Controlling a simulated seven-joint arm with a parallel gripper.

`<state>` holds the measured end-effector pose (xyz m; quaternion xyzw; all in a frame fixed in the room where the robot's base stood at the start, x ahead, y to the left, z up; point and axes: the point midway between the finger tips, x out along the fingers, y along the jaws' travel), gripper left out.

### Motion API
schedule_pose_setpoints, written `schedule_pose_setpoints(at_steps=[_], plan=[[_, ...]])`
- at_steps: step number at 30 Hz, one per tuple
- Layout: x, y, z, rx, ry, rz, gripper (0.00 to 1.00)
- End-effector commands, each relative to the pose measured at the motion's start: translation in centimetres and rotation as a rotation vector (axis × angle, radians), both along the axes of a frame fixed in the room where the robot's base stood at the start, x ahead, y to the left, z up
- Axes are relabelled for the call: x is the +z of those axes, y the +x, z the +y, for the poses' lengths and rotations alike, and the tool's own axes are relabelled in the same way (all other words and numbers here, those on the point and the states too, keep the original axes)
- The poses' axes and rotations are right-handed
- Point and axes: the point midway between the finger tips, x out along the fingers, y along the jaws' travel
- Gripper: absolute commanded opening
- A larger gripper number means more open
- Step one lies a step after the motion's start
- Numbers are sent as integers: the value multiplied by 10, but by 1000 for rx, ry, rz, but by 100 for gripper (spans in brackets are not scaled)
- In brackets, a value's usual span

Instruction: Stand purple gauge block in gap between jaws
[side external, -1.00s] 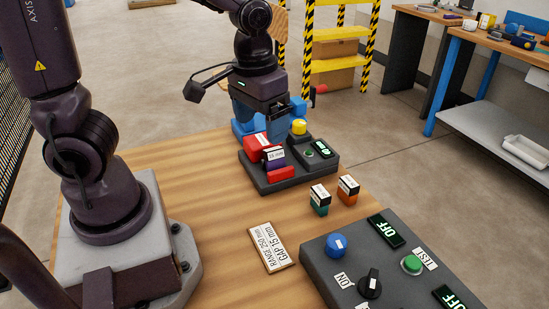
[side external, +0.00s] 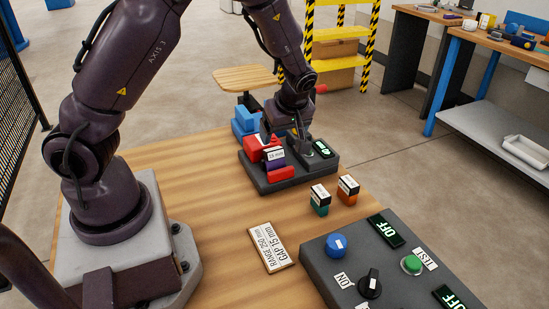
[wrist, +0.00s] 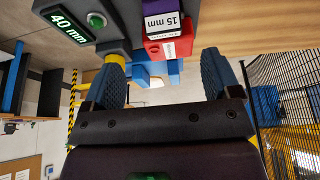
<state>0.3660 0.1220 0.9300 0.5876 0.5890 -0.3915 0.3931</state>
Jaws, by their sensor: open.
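The purple gauge block (side external: 275,163) stands upright on the dark vise base (side external: 262,183), between the rear red jaw (side external: 254,147) and the front red jaw (side external: 280,174). Its white 15 mm label shows in both views. I cannot tell whether both jaws touch it. In the wrist view the purple block (wrist: 159,8) is at the top, beside a red jaw (wrist: 181,44). My gripper (wrist: 162,56) is open, with no block between its blue fingers. It is beyond the purple block, by the yellow knob (wrist: 117,46), which my arm mostly hides in the side view.
The vise carries a green button (wrist: 97,20) and a display reading 40 mm (wrist: 66,27). A green block (side external: 319,207) and an orange block (side external: 347,196) stand in front, near a control panel (side external: 385,265) and a gap sign (side external: 267,247).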

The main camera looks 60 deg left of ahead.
Motion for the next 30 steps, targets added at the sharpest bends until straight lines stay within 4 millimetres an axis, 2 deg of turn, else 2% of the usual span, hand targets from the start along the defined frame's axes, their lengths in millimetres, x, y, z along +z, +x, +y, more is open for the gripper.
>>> schedule_pose_setpoints(at_steps=[1, 4, 11, 21, 29, 30], plan=[[-10, -1, 5, 4, 0, 4, 83], [-25, -1, 11, 2, -1, 4, 83], [-40, -1, 17, -2, -2, 1, 83], [-81, -5, 37, -1, -1, 3, 83], [-84, -4, 38, -2, -2, 0, 83], [-84, -4, 38, -3, -2, 0, 81]])
